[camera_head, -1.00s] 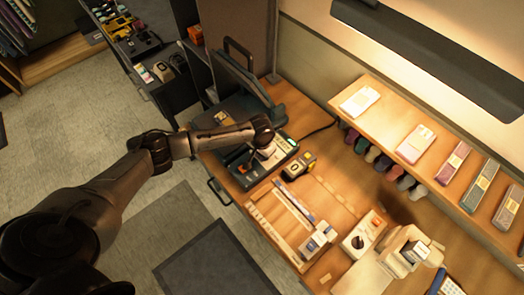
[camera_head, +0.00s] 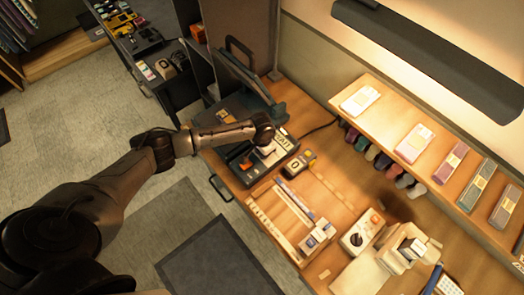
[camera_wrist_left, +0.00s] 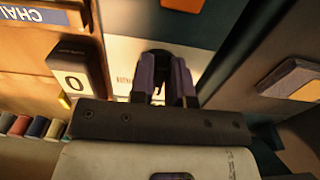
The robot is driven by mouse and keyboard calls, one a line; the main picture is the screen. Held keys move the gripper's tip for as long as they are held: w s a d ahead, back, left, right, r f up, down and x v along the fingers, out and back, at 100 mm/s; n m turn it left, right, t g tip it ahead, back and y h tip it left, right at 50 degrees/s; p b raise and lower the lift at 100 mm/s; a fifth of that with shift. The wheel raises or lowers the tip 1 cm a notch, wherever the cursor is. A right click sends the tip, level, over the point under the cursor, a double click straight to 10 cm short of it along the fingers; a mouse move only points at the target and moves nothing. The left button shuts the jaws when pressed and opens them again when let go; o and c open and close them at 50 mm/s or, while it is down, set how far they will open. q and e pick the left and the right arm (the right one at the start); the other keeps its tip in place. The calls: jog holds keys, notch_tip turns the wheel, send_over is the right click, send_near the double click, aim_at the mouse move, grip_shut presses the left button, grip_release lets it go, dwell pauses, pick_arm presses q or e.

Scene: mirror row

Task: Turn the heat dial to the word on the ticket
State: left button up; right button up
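My left gripper (camera_head: 266,150) reaches over the dark press machine (camera_head: 233,170) on the bench. In the left wrist view its two dark fingers (camera_wrist_left: 163,82) point down at a pale panel with small print (camera_wrist_left: 122,55). A narrow gap shows between the fingers, with something dark at their tips; whether they grip it I cannot tell. A pale label (camera_head: 283,143) with dark letters lies beside the gripper. A white box with a black knob (camera_head: 357,240) stands farther right. My right gripper is not in view.
A black-and-yellow device reading 0 (camera_head: 298,164) sits close beside the gripper. A wooden frame (camera_head: 268,222) and a white machine (camera_head: 402,250) stand on the bench. A shelf with packets (camera_head: 413,143) runs along the wall. Bare wood lies around (camera_head: 335,200).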

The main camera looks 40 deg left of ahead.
pick_arm(q)
jog(key=o, duration=0.4)
jog(key=shift+r, duration=0.15)
notch_tip(320, 180, up, 14)
jog(key=shift+f+b, duration=0.2)
jog(key=shift+b, duration=0.4)
dwell(0.3)
